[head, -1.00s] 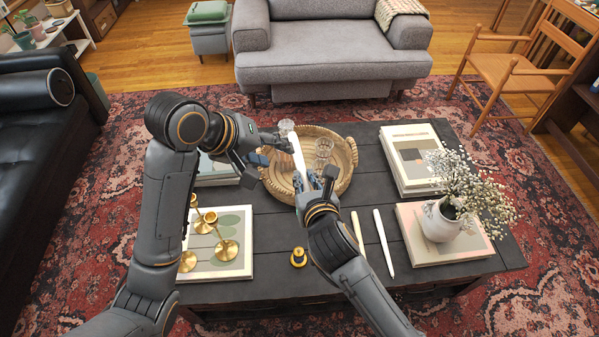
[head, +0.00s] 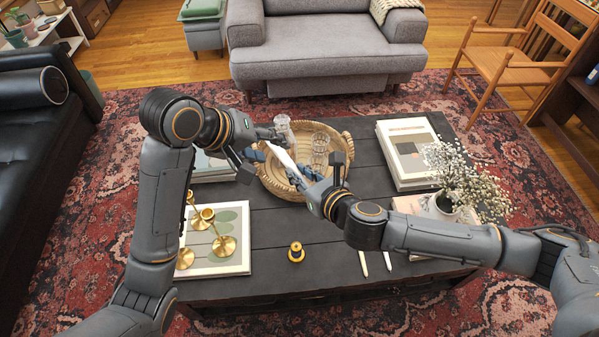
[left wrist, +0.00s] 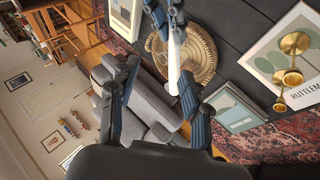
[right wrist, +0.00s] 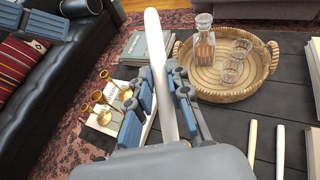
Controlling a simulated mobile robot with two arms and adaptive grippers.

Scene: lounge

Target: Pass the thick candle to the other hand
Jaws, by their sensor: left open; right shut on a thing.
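The thick candle (head: 281,157) is long and white. My right gripper (head: 292,169) is shut on it above the table, near the wicker tray. In the right wrist view the candle (right wrist: 158,62) stands out lengthwise from between the blue fingers (right wrist: 162,98). My left gripper (head: 261,152) is open, close by on the left. In the left wrist view the candle (left wrist: 174,62) reaches from my right gripper (left wrist: 165,18) into the space by the open left fingers (left wrist: 160,85), nearer the right-hand finger. Whether it touches that finger I cannot tell.
A round wicker tray (head: 268,183) with a decanter (right wrist: 204,40) and glasses (right wrist: 233,62) lies below the grippers. Brass candlesticks (head: 222,240) stand on a book at left. Two thin candles (right wrist: 252,142) lie at the front. A flower vase (head: 443,206) is at right.

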